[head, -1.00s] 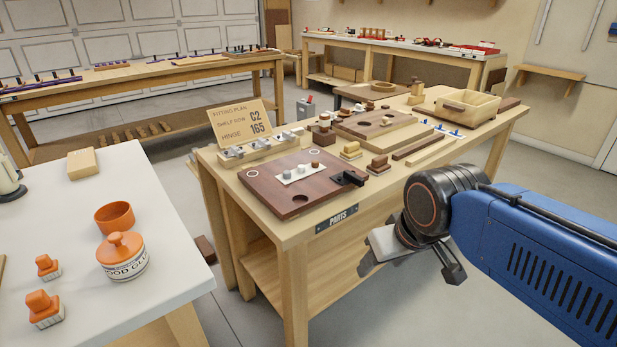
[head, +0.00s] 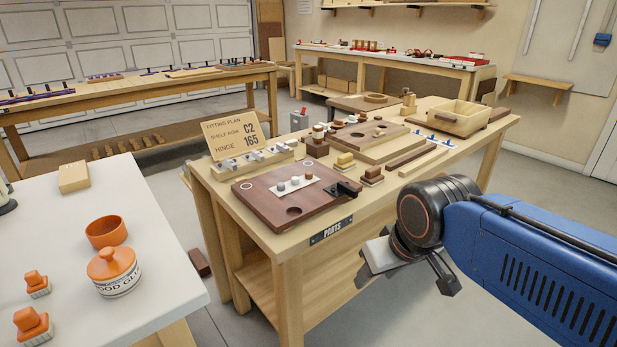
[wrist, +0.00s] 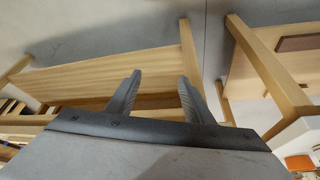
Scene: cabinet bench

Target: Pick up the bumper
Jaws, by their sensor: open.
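I cannot tell for sure which part is the bumper. On the parts bench, a dark red-brown door panel (head: 268,208) carries a white strip (head: 300,186) with several small round pieces, grey, white and brown. A black hinge-like piece (head: 346,188) sits at the panel's right edge. My gripper (head: 408,275) hangs in front of the bench, to the right of the panel in the head view and apart from it. In the wrist view my gripper (wrist: 160,85) has its two fingers spread with nothing between them, pointing at the bench's side and lower shelf.
The sign (head: 234,134) reads "FITTING PLAN, SHELF ROW C2, HINGE 165". Wood blocks and a wooden bin (head: 462,118) crowd the bench's far end. A white table (head: 150,260) with a glue pot (head: 116,270) stands at left.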

